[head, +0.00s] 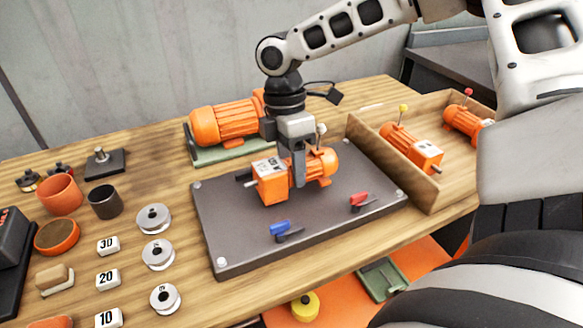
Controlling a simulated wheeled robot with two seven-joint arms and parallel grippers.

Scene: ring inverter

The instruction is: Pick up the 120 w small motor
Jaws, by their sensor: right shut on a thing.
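A small orange motor (321,166) with an orange terminal box bearing a white label (269,180) is on or just above the dark plate (240,235); I cannot tell whether it touches. My right gripper (298,178) comes down from above and is shut on this motor at its middle. The label is too small to read surely. Two more small orange motors, one with a yellow-topped pin (397,139) and one with a red-topped pin (462,120), lie in the wooden tray at the right. My left gripper is not in view.
A large orange motor (226,123) on a green base stands behind the plate. Blue (280,228) and red (359,199) levers sit on the plate. The wooden tray wall (385,165) borders its right. Metal discs (158,254), number blocks (108,245) and cups (104,202) crowd the left.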

